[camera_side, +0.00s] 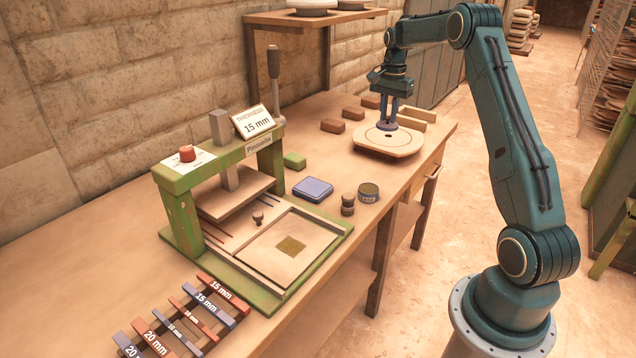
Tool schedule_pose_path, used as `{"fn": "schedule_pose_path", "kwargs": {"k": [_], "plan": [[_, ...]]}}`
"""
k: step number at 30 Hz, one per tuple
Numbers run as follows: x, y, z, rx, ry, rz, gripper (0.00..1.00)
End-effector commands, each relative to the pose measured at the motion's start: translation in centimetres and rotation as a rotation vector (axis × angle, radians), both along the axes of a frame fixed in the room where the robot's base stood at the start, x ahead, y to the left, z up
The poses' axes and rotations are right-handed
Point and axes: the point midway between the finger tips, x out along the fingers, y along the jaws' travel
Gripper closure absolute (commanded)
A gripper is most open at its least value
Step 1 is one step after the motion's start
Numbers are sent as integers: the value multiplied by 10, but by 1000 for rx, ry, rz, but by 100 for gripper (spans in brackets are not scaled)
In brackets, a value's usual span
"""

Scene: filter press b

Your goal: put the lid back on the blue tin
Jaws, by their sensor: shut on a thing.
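The blue tin (368,193) is small and round and stands without a lid on the bench, near its front edge. Its top shows a dull olive-brown surface. My gripper (388,117) points down over the pale round board (376,149) at the back right of the bench. It is shut on a small flat blue disc, which looks like the lid (387,126). The disc is level, low over the board; I cannot tell whether it touches it. The gripper is behind the tin and well apart from it.
A dark knobbed stamp (348,205) stands just left of the tin, with a flat blue pad (312,189) farther left. The green press (220,180) fills the bench's left middle. Brown blocks (332,126) lie behind the board. Bare bench lies between board and tin.

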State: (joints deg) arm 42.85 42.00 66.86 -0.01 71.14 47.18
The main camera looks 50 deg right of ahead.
Motion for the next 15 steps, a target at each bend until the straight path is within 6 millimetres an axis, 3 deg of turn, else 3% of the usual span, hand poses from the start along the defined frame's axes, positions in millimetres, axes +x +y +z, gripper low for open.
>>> {"fn": "schedule_pose_path", "kwargs": {"k": [8, 15], "plan": [[2, 15, -17, 1, 2, 9, 100], [3, 46, -49, 2, 3, 24, 100]]}}
